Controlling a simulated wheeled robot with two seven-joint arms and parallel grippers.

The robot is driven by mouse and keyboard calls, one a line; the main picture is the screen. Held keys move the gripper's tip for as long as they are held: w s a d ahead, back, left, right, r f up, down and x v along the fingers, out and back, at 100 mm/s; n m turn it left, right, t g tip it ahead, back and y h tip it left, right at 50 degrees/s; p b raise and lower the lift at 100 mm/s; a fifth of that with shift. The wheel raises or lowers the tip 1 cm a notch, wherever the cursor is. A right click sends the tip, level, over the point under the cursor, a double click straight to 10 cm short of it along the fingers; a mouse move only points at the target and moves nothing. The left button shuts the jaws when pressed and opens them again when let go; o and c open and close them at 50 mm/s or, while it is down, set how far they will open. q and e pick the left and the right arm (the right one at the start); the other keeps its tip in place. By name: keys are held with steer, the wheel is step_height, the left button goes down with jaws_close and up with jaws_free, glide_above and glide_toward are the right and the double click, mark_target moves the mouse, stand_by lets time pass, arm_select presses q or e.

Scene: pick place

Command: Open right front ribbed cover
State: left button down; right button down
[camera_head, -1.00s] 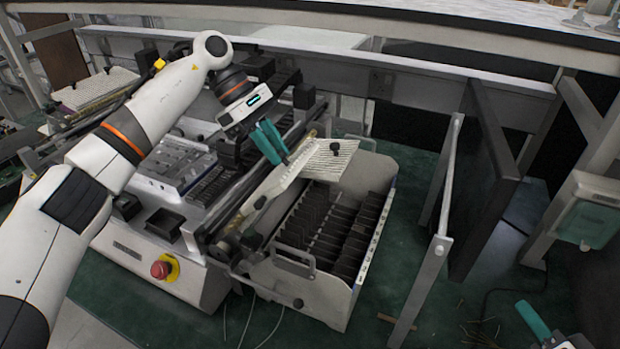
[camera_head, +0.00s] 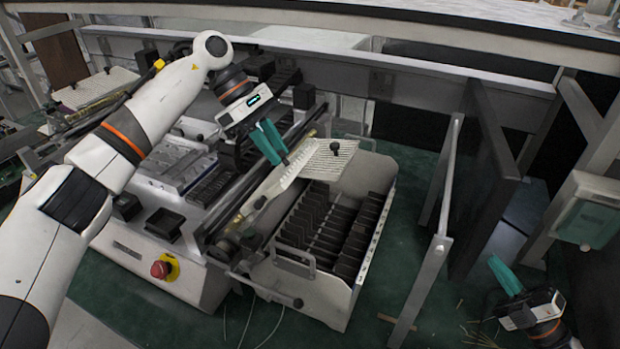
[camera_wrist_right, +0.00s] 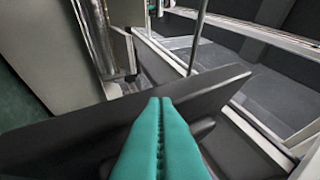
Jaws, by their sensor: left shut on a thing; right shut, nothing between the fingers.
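The right front ribbed cover (camera_head: 328,158) is a white ribbed plate with a small black knob. It stands raised and tilted over the back left of the white bin, exposing the dark slotted inside. My left gripper (camera_head: 284,160) is shut at the cover's left edge; the exact grip is hard to see, but it appears to hold the cover. My right gripper (camera_head: 493,260) is shut and empty, well away from the cover at the lower right. Its teal fingers (camera_wrist_right: 160,135) are pressed together in the right wrist view.
The white bin (camera_head: 325,300) has a front handle (camera_head: 293,262). A machine with a red button (camera_head: 160,269) stands to its left. Another ribbed cover (camera_head: 95,88) is at the far left. A dark panel (camera_head: 488,170) and metal posts stand between the bin and my right gripper.

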steer(key=w+a+f+n+g+y, duration=0.1)
steer(key=a+f+n+g, duration=0.1)
steer(key=a+n+g, duration=0.35)
steer(key=w+a+f+n+g+y, duration=0.1)
steer(key=a+f+n+g+y, duration=0.1)
steer(key=a+f+n+g, duration=0.25)
steer(key=w+a+r+n+g, duration=0.1)
steer(key=w+a+r+n, duration=0.2)
steer(key=a+r+n, duration=0.4)
steer(key=w+a+r+n+g, duration=0.1)
steer(key=w+a+r+n, duration=0.1)
steer(key=a+r+n, duration=0.55)
steer(key=w+a+r+n, duration=0.2)
steer(key=w+a, duration=0.4)
steer(key=a, duration=0.5)
steer(key=shift+a+r+t+h, duration=0.2)
steer(key=shift+a+t+h, duration=0.1)
steer(key=shift+h, duration=0.1)
steer(key=shift+r, duration=0.1)
